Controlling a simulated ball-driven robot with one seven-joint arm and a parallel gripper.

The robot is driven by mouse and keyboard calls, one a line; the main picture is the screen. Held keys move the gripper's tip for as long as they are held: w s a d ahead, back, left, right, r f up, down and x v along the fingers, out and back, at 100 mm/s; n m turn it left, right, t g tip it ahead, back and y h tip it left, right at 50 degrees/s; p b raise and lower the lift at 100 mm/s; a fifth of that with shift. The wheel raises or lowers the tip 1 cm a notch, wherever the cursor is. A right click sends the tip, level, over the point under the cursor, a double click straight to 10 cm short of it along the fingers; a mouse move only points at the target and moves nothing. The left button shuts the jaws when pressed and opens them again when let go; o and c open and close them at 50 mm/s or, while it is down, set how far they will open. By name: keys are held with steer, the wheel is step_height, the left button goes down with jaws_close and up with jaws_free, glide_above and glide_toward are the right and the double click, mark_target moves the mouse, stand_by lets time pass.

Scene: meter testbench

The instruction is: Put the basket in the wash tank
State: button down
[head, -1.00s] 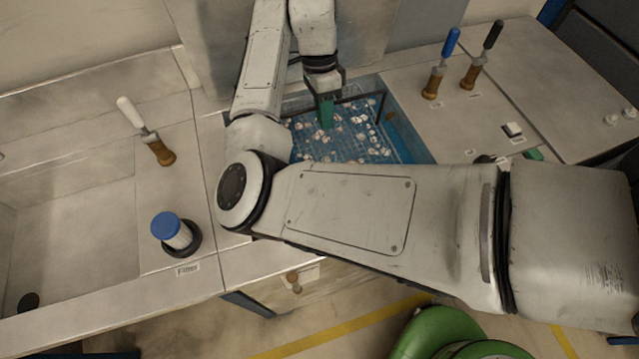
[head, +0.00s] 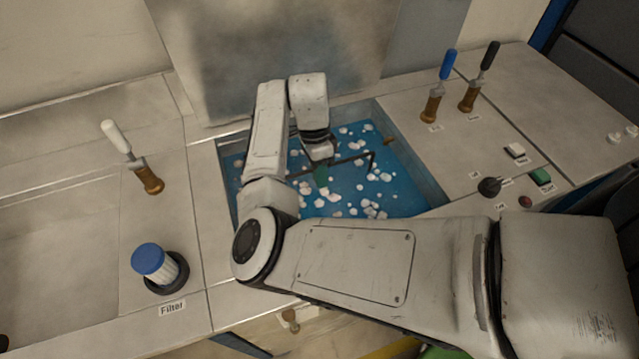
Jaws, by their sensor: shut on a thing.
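The wash tank (head: 405,165) is a recessed basin in the bench with blue liquid and many white clumps on its surface. The basket's dark handle (head: 353,158) shows just above the liquid. The rest of the basket is hidden, below the surface or behind my arm. My gripper (head: 321,180), with green fingers, is low inside the tank at the handle and shut on it. The exact contact of fingers and handle is too small to make out.
A white-handled valve (head: 135,160) and a blue-capped filter (head: 158,266) stand left of the tank. Blue-handled (head: 438,88) and black-handled (head: 480,78) valves stand at its right, with a black knob (head: 489,187) and a green switch (head: 541,176) nearer. A sink (head: 55,240) lies far left.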

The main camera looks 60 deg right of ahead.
steer(key=shift+f, duration=1.85)
steer(key=c, duration=1.1)
jaws_free()
steer(key=shift+r, duration=0.1)
steer(key=b+v, duration=0.1)
steer(key=v, duration=1.1)
